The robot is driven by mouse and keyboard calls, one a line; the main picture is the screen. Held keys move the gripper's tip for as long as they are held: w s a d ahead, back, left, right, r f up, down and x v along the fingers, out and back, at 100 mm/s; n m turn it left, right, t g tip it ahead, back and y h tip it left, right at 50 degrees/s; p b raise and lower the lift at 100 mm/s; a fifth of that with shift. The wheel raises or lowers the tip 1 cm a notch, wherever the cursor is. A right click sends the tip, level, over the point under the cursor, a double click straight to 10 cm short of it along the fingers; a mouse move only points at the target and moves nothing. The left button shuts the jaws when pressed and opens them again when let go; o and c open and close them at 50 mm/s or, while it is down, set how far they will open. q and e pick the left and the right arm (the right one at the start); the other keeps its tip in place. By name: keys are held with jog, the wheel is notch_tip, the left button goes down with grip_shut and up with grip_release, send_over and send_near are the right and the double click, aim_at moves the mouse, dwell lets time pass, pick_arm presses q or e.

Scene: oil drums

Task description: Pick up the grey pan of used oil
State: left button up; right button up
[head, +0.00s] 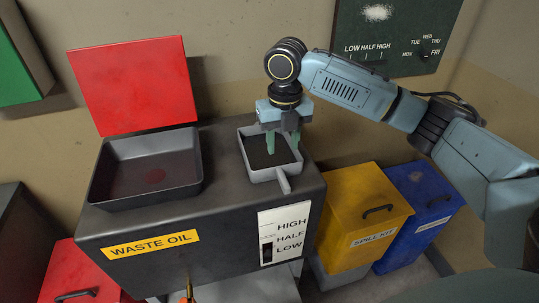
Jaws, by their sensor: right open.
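The grey pan (259,176) sits on the right part of the dark waste oil tank's top (225,200), with dark oil inside. Its short handle or spout points toward the front. My right gripper (283,147) comes down from above over the pan. Its two green fingers are spread apart, and they cover part of the pan's far side. I cannot tell whether a finger touches the pan. Nothing shows held between the fingers. My left gripper is not in view.
A dark open basin (190,180) with a reddish stain is left of the pan, its red lid (135,85) upright behind. The tank front carries a HIGH/HALF/LOW gauge (285,236). A yellow spill kit bin (350,215) and a blue bin (425,215) stand to the right.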

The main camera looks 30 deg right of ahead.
aim_at(280, 171)
notch_tip(280, 171, down, 6)
jog(key=shift+f, duration=0.25)
jog(key=shift+w+f+p, duration=0.15)
jog(key=shift+f+p, duration=0.25)
jog(key=shift+f, duration=0.95)
jog(key=shift+w+f+p, duration=0.1)
jog(key=shift+f+p, duration=0.3)
jog(key=shift+f, duration=0.95)
grip_shut()
jog(key=shift+w+r, duration=0.1)
